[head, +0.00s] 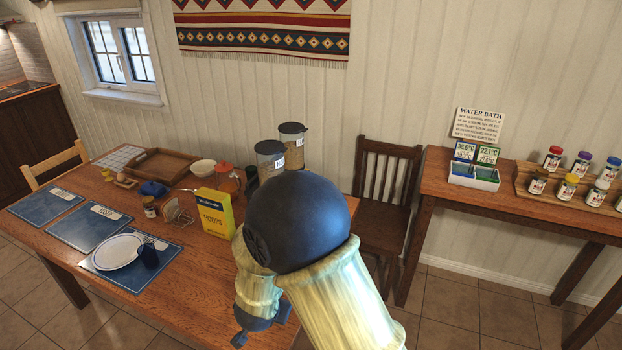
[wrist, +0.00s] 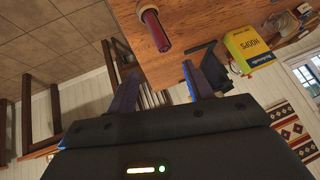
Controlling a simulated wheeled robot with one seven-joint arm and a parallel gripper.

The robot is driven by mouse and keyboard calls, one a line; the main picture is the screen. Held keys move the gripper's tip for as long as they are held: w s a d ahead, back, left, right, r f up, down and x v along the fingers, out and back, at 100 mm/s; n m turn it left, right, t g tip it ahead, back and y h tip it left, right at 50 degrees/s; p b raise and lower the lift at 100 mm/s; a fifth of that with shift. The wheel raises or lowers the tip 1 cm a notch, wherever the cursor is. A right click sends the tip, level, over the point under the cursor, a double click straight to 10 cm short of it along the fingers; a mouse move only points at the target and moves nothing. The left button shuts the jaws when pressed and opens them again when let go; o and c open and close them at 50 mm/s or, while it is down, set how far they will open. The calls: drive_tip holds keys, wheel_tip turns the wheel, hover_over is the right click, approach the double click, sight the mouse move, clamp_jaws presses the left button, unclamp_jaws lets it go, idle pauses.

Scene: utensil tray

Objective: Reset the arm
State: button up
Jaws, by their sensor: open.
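My gripper (wrist: 160,88) shows in the wrist view with its two dark fingers spread apart and nothing between them. Beyond it, the wooden table (wrist: 185,60) fills the upper middle of that view, tilted. In the head view my arm, with a dark rounded joint and pale sleeves, stands in front of the right end of the wooden table (head: 205,270) and hides part of it. The fingers cannot be made out clearly there.
A dark red cylinder (wrist: 153,30) and a yellow box (wrist: 249,48) are on the table near my gripper. The box also shows in the head view (head: 214,212). Two canisters (head: 292,143) stand behind my arm. A chair (head: 386,190) and side table (head: 440,190) are right.

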drive_tip(key=s+d+r+n+g+y, duration=0.1)
drive_tip(key=d+r, duration=0.2)
drive_tip(key=d, duration=0.3)
drive_tip(key=s+d+r+n+g, duration=0.1)
drive_tip(key=d+r, duration=0.3)
drive_tip(key=d, duration=0.2)
drive_tip(key=s+d+r+n+g+h, duration=0.1)
drive_tip(key=s+d+r+n+g, duration=0.1)
drive_tip(key=s+d, duration=0.8)
drive_tip(key=d+g, duration=0.1)
drive_tip(key=d, duration=0.2)
drive_tip(key=shift+s+r, duration=0.25)
drive_tip(key=shift+r, duration=0.15)
